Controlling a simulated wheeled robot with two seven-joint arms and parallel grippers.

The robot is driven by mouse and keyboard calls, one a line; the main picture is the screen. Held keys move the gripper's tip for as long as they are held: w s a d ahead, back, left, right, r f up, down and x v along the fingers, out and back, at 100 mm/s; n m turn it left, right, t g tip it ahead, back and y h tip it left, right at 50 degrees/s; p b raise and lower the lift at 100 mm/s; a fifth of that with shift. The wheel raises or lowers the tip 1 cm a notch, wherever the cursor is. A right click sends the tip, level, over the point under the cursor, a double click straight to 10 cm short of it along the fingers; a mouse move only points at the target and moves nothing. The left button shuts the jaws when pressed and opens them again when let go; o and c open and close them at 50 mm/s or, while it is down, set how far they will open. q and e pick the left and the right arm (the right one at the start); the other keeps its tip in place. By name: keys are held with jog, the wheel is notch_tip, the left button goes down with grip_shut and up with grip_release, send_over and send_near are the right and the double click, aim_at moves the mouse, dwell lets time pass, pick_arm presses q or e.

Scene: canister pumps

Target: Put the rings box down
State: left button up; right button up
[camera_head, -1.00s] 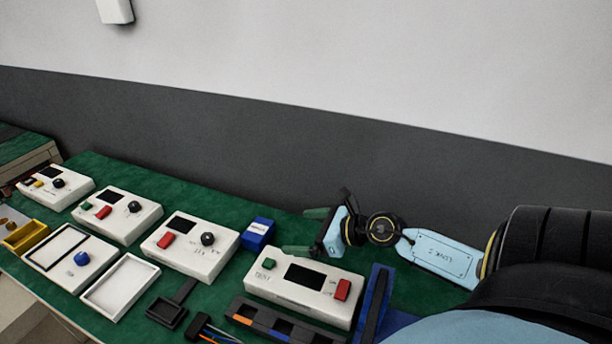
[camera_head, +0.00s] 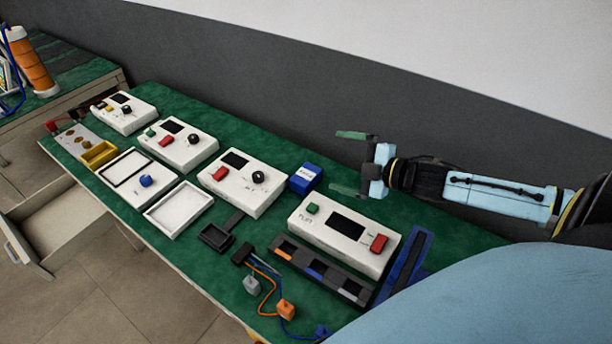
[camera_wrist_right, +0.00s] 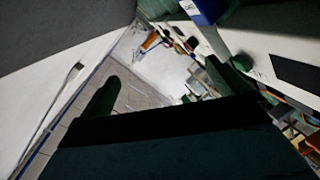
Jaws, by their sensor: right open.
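The small blue box (camera_head: 305,178) with a white label stands on the green table top, behind the gap between two white pump units; its label is too small to read surely, but it is the likely rings box. Its blue side also shows at the top of the right wrist view (camera_wrist_right: 207,10). My right gripper (camera_head: 348,162) is to the right of the box, apart from it, with its two green fingers spread and nothing between them. The fingers also show in the right wrist view (camera_wrist_right: 168,88). My left gripper is not in view.
A white unit with a red button (camera_head: 345,232) stands just in front of my right gripper. More white units (camera_head: 243,182) line the table to the left. A black slotted rack (camera_head: 318,270) and a blue stand (camera_head: 405,262) are nearer. Green table is bare behind the units.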

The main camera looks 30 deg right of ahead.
jog(key=m, duration=0.3)
jog(key=m+g+h+b, duration=0.2)
jog(key=m, duration=0.7)
send_near(308, 175)
jog(key=shift+w+d+f, duration=0.1)
jog(key=shift+w+f, duration=0.1)
jog(key=shift+w, duration=0.95)
jog(key=shift+w+a+f, duration=0.3)
jog(key=shift+w+f, duration=0.05)
jog(key=shift+w, duration=0.2)
jog(key=x, duration=0.1)
jog(key=b+x, duration=0.1)
jog(key=x, duration=0.2)
jog(key=shift+s+a+f+b, duration=0.15)
jog(key=shift+a+f+b, duration=0.15)
jog(key=shift+a+f, duration=0.1)
jog(key=shift+w+f, duration=0.1)
jog(key=shift+w, duration=0.15)
jog(key=shift+c, duration=0.8)
jog(key=c, duration=1)
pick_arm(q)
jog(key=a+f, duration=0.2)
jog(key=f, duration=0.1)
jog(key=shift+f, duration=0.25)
pick_arm(e)
jog(key=shift+o, duration=0.2)
